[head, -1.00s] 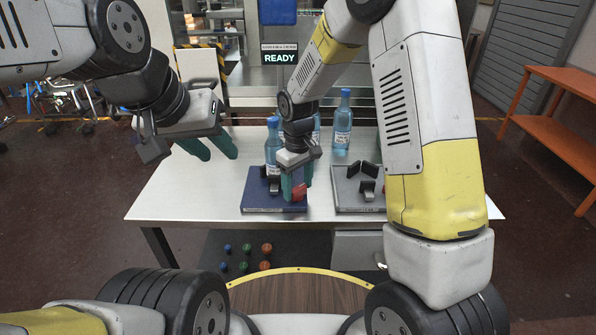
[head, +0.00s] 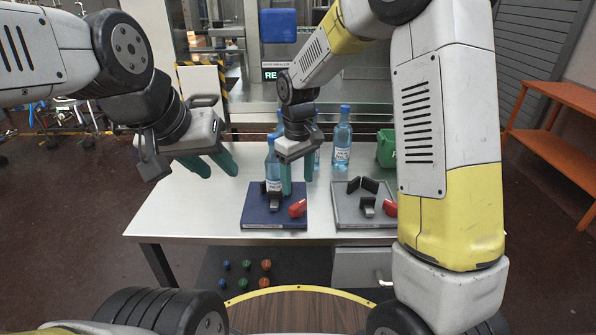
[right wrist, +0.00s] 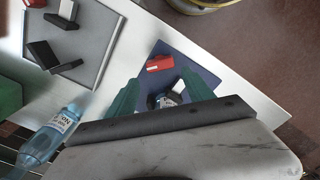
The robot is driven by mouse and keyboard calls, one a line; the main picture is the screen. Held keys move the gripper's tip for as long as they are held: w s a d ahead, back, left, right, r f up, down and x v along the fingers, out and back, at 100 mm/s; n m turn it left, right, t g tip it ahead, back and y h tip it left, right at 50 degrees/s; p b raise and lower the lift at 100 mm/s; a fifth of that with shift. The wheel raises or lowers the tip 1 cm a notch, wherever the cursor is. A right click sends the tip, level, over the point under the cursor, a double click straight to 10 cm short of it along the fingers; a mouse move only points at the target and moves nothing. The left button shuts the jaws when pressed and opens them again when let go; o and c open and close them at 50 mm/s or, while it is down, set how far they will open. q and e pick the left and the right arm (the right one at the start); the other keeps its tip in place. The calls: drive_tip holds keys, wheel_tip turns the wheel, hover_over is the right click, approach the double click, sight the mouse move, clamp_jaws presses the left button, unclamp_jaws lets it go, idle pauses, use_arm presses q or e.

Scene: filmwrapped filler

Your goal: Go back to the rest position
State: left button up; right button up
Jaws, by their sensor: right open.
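My right gripper (head: 286,188) is over the blue board (head: 260,222) on the white table, in front of a blue bottle (head: 272,158). Its green fingers also show in the right wrist view (right wrist: 160,97), spread apart. Between them in that view are small white and black parts over the blue board; I cannot tell exactly what they are. The fingers do not appear to hold anything. My left gripper (head: 212,164) hangs over the table's left part, its green fingers apart and empty.
A grey board (head: 352,219) with black blocks and a red part (head: 390,207) lies to the right. Another labelled bottle (head: 342,142) and a green container (head: 386,148) stand behind. The table's left part (head: 180,215) is bare. An orange shelf (head: 560,150) is far right.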

drive_tip(key=s+d+r+m+t+y, duration=0.1)
drive_tip(key=s+d+r+m, duration=0.1)
drive_tip(key=s+d+r, duration=0.3)
drive_tip(key=s+d+r+m+t+y, duration=0.1)
drive_tip(key=s+d+r+m+t, duration=0.2)
drive_tip(key=r, duration=0.5)
drive_tip(key=s+d+r+m+t, duration=0.1)
drive_tip(key=s+d+r, duration=0.1)
drive_tip(key=s, duration=0.4)
drive_tip(key=s+d+r+m+t, duration=0.1)
drive_tip(key=s+d+m, duration=0.1)
drive_tip(key=s+d, duration=0.2)
drive_tip(key=shift+s+d+r, duration=0.25)
drive_tip(key=shift+s+r, duration=0.15)
drive_tip(key=shift+s, duration=0.6)
